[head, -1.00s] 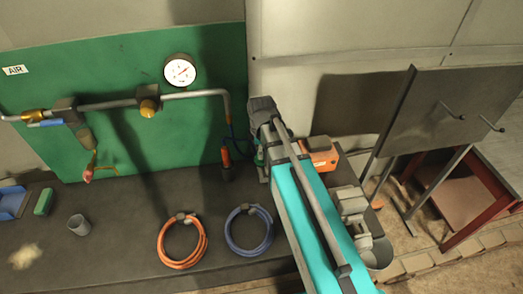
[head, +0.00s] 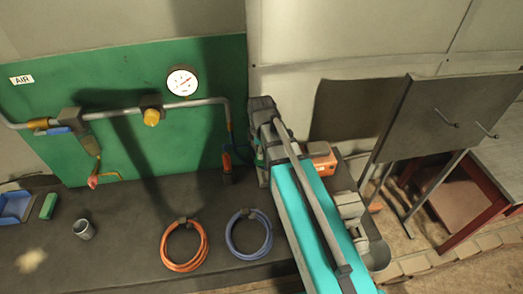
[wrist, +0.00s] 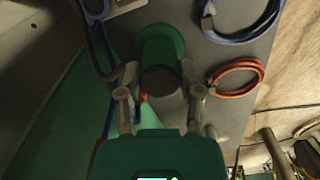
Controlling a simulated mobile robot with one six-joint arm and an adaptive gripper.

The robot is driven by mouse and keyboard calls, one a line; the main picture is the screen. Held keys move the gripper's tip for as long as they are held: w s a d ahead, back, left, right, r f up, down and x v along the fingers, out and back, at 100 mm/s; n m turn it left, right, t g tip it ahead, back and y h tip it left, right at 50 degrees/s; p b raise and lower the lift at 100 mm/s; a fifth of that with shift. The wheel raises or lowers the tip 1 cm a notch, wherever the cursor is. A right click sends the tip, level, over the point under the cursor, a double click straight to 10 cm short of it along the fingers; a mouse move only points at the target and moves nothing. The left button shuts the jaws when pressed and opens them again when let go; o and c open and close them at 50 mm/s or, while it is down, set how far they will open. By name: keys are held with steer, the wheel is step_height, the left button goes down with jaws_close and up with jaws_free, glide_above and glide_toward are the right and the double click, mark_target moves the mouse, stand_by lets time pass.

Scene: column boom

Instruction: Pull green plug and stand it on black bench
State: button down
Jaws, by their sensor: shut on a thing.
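The green plug (wrist: 160,46) shows in the wrist view as a green cylinder with a dark near end, between the two fingers of my gripper (wrist: 160,78). My gripper is shut on it. The black bench (wrist: 222,62) lies behind the plug in that view; I cannot tell whether the plug touches it. In the head view my teal arm reaches over the right part of the black bench (head: 130,235) and hides most of the gripper. Only a sliver of green shows beside the arm there.
An orange hose coil (head: 184,246) and a blue hose coil (head: 249,235) lie on the bench left of my arm. An orange-and-grey box (head: 320,158) is close on its right. A pipe with a gauge (head: 182,81) runs along the green panel. A grey cup (head: 83,229) stands left.

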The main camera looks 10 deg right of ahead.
steer(key=shift+r+p, duration=0.4)
steer(key=shift+r, duration=0.15)
step_height(320, 180, down, 13)
steer(key=b, duration=1.3)
steer(key=shift+f, duration=0.2)
steer(key=shift+s, duration=0.1)
